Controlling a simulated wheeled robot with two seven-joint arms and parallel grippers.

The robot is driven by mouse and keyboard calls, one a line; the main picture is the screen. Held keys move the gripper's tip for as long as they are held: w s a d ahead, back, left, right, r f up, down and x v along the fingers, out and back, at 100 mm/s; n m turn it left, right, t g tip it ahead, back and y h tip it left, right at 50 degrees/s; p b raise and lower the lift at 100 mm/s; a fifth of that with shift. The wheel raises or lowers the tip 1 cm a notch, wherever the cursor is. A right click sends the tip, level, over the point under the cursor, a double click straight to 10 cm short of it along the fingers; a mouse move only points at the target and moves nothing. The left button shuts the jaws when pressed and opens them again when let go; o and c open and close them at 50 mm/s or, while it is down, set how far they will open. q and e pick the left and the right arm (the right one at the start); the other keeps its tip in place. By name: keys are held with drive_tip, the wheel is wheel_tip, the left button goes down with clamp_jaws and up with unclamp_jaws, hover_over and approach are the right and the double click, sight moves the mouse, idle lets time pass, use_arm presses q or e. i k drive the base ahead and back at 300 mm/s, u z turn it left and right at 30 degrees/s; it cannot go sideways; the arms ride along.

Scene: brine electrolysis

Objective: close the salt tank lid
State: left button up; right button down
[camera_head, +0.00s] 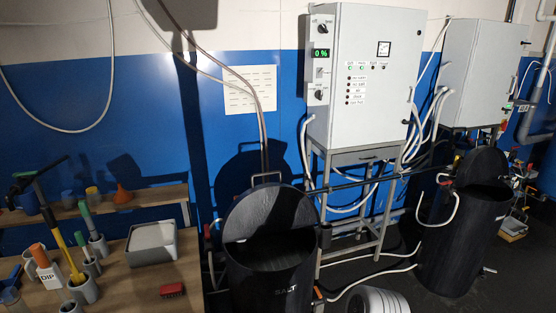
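The salt tank (265,282) is a black round barrel marked "SALT", standing low in the middle of the head view. Its round black lid (272,209) is raised and leans back at the rear of the rim, with a handle bar at its top edge. The tank's mouth is open in front of the lid, and its inside is dark. Neither of my grippers shows in this view, so I see nothing of mine at the lid or its handle.
A wooden bench (150,280) at left holds a grey tray (152,243), a red brush (172,290) and several tools in holders. A control cabinet (366,80) stands on a metal frame behind the tank. A second black tank (462,240) stands at right; hoses cross the floor between.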

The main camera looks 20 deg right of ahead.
sight(268, 207)
drive_tip(key=z, duration=1.85)
drive_tip(key=i, duration=4.35)
drive_tip(key=u, duration=4.65)
